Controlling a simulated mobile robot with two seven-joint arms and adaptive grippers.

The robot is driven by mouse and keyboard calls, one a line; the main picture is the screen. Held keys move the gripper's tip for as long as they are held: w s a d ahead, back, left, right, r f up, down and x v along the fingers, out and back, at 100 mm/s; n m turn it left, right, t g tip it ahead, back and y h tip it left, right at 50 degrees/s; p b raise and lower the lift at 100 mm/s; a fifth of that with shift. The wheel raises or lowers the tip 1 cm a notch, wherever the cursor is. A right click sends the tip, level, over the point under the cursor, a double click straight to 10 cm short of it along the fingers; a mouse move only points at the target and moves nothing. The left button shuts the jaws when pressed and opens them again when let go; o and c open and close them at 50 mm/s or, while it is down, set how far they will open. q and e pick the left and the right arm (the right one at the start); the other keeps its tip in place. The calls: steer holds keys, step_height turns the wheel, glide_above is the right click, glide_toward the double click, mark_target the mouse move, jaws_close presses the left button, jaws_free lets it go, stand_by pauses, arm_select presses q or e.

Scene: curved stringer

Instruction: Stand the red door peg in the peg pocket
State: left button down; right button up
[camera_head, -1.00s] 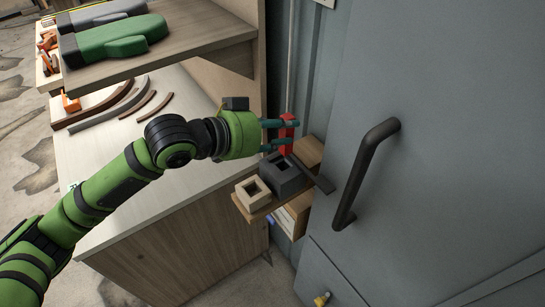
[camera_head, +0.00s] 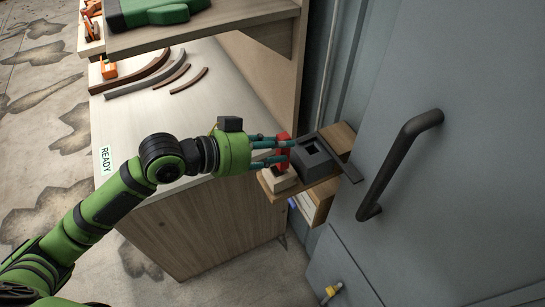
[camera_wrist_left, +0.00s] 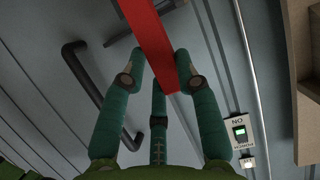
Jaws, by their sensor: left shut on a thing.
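My left gripper (camera_head: 284,151) is shut on the red door peg (camera_head: 283,142) and holds it about upright. The peg is over the pale beige block (camera_head: 281,186), the small block with a square opening at the left end of a wooden shelf. The peg's lower end meets the block's top in the picture; I cannot tell whether it is inside the opening. A dark grey block (camera_head: 313,160) with an empty square opening stands just right of it. In the left wrist view the red peg (camera_wrist_left: 151,40) runs between the fingers. My right gripper is not in view.
A grey door with a dark handle (camera_head: 402,160) is close on the right. A dark flat bar (camera_head: 342,160) lies beside the grey block. The workbench (camera_head: 235,95) holds several curved strips, with an upper shelf (camera_head: 210,30) above. A panel marked NO (camera_wrist_left: 240,130) is on the wall.

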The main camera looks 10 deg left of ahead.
arm_select(q)
steer(key=shift+w+a+f, duration=0.15)
steer(key=shift+a+f, duration=0.05)
steer(key=shift+a, duration=0.1)
steer(key=shift+f, duration=0.35)
step_height(320, 180, down, 3)
steer(key=shift+f+p, duration=0.1)
steer(key=shift+p, duration=0.3)
steer(key=shift+f, duration=0.2)
steer(key=c, duration=0.9)
jaws_free()
